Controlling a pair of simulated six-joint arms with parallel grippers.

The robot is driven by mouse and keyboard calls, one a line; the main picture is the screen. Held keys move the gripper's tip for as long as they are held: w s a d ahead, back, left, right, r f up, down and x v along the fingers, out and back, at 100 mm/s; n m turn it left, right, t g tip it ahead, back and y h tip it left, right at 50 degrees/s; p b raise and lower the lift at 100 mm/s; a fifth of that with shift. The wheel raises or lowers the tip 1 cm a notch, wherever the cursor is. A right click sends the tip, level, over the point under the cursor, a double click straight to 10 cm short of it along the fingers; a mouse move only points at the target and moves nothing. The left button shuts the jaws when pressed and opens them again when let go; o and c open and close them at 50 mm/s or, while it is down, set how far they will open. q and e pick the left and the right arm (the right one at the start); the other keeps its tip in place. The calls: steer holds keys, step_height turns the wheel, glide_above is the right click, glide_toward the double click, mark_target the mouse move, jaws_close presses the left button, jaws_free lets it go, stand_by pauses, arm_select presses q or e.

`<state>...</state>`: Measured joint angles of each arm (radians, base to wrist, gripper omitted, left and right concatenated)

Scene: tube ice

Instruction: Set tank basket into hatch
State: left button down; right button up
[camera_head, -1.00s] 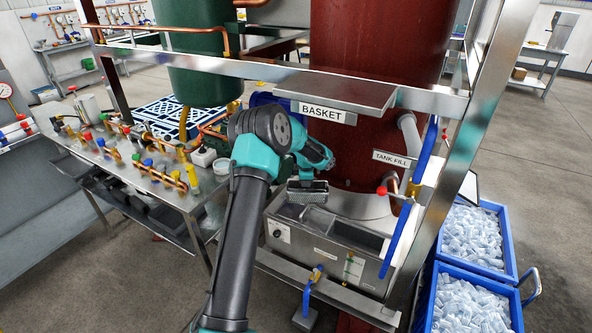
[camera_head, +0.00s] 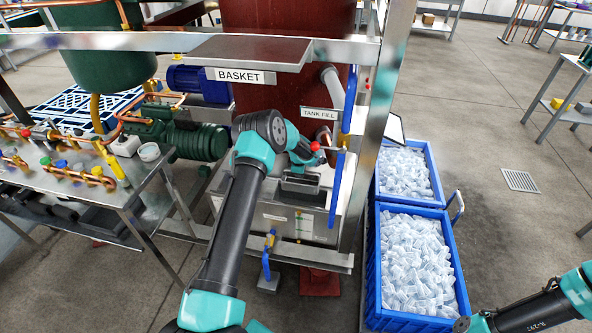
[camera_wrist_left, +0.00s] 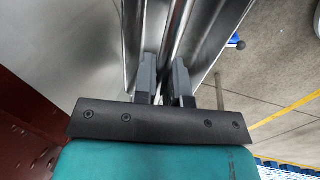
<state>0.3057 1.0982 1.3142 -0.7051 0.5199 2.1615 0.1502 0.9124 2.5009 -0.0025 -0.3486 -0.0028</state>
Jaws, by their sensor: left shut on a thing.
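My left gripper (camera_head: 304,165) is over the steel tank (camera_head: 283,222) below the red vessel. A grey metal basket (camera_head: 300,187) hangs below it, at the right part of the tank's top. The left wrist view shows both fingers (camera_wrist_left: 163,85) shut on a shiny metal piece (camera_wrist_left: 172,40), which I take to be part of the basket. My arm and the basket hide much of the tank's top, so I cannot tell whether the basket is inside the hatch or above it. My right arm enters at the bottom right; its gripper is out of view.
A steel frame post (camera_head: 375,130) stands right of the tank. A blue pipe (camera_head: 337,190) and a red-knobbed valve (camera_head: 315,147) are close to my left gripper. Blue crates of ice (camera_head: 412,262) stand on the floor at right. A shelf labelled BASKET (camera_head: 248,52) is above.

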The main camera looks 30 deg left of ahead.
stand_by(0.3)
arm_select(q)
steer(key=shift+f, duration=7.95)
steer(key=shift+f, duration=0.15)
steer(key=c, duration=1.1)
jaws_free()
steer(key=s+r, duration=0.1)
steer(key=r, duration=0.4)
steer(key=s+r, duration=0.1)
steer(key=r, duration=0.5)
steer(key=s+d+r, duration=0.1)
steer(key=r, duration=0.5)
steer(key=shift+s, duration=0.15)
